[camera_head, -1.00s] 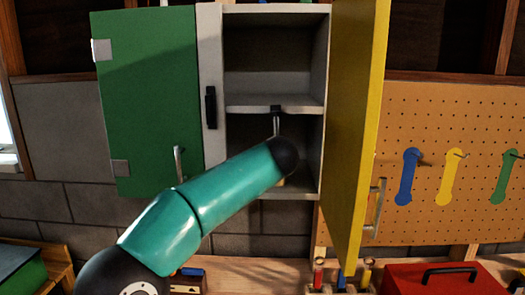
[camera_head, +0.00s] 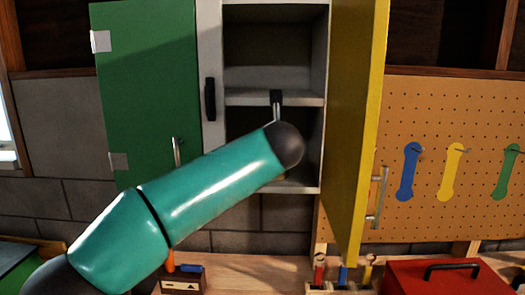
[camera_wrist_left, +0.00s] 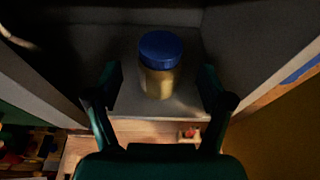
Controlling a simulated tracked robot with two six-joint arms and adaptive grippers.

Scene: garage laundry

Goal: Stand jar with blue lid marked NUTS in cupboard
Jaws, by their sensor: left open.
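The jar (camera_wrist_left: 160,80) with a blue lid and yellowish-tan body stands upright on the grey floor of the cupboard's lower compartment in the left wrist view, near its front edge. No marking on it is legible. My left gripper (camera_wrist_left: 159,86) is open, one finger on each side of the jar, with visible gaps between. In the head view the cupboard (camera_head: 211,45) is open, its yellow door (camera_head: 350,120) swung out at the right. My teal left arm crosses in front of the lower compartment and hides most of the jar and gripper there. My right gripper is not seen.
A green door (camera_head: 145,90) is left of the open compartments. Above the jar is a shelf (camera_head: 245,98) with an empty space over it. Below are a workbench (camera_head: 235,270), a red toolbox (camera_head: 445,278) and a small rack of tools (camera_head: 335,288).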

